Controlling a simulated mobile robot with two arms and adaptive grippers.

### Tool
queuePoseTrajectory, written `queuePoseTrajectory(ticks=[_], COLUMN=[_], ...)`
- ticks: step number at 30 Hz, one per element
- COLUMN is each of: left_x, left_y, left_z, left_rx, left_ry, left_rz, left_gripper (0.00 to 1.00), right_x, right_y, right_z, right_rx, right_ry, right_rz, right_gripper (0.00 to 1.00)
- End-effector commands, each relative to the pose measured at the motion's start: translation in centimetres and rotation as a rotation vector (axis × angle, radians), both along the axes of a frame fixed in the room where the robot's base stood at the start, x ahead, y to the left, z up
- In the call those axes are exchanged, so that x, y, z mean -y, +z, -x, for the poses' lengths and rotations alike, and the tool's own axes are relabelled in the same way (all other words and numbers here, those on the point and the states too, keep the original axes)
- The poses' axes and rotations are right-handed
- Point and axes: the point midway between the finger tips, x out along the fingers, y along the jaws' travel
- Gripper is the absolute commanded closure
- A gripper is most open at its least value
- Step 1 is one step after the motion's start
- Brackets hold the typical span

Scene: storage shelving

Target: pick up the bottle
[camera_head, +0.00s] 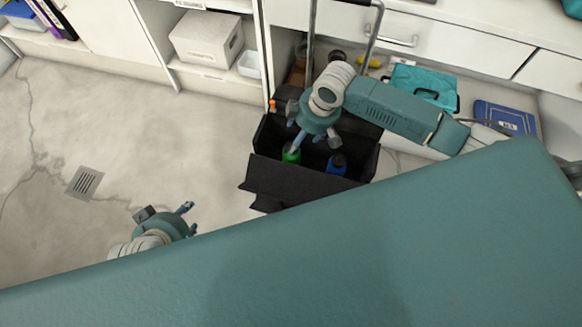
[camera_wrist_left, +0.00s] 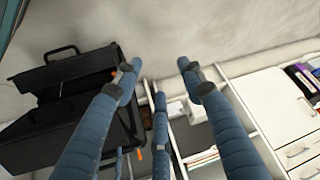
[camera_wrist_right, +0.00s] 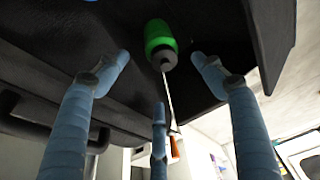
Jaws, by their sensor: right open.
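A green bottle (camera_head: 291,154) with a dark cap stands in a black open box (camera_head: 305,183) on the floor. A blue bottle (camera_head: 337,164) is in the same box, to its right. My right gripper (camera_head: 314,140) is above the box, close to the green bottle. In the right wrist view the green bottle (camera_wrist_right: 161,33) shows ahead, between the spread fingertips of my right gripper (camera_wrist_right: 161,57), which holds nothing. My left gripper (camera_head: 167,212) is low on the left, over bare floor. Its fingers are apart and empty in the left wrist view (camera_wrist_left: 160,68).
The black box has a metal handle (camera_head: 312,45) standing behind it. Shelves with a white box (camera_head: 206,38) and drawers (camera_head: 440,40) line the back. A teal case (camera_head: 423,86) and blue book (camera_head: 505,117) lie right. Floor at left is clear, with a drain (camera_head: 85,183).

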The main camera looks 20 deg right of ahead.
Motion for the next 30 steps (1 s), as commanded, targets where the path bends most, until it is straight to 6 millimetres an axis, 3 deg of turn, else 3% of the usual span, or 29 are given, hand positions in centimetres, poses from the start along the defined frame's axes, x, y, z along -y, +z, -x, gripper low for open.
queuePoseTrajectory(ticks=[1, 3, 11, 17, 24, 30], left_x=[0.0, 0.0, 0.0, 1.1, 2.5, 3.3], left_y=[0.0, 1.3, 3.8, 5.6, 9.0, 11.6], left_z=[-0.1, 0.1, 0.0, -3.0, -6.8, -8.7], left_rx=[0.023, 0.041, 0.088, 0.224, 0.429, 0.556], left_ry=[0.000, 0.001, -0.001, -0.010, -0.024, -0.034], left_rz=[0.003, 0.006, 0.014, 0.045, 0.090, 0.121], left_gripper=[0.60, 0.60, 0.60, 0.60, 0.60, 0.60], right_x=[0.0, 0.0, -0.1, -0.4, -0.8, -1.0], right_y=[-2.1, -3.1, -4.4, -5.9, -8.0, -9.2], right_z=[-0.1, -0.1, -0.1, -0.4, -0.7, -1.0], right_rx=[0.002, 0.002, 0.001, 0.001, 0.000, 0.001], right_ry=[0.000, 0.000, 0.000, -0.001, -0.001, 0.000], right_rz=[-0.001, -0.001, -0.001, -0.001, -0.002, 0.000], right_gripper=[0.32, 0.32, 0.32, 0.32, 0.32, 0.32])
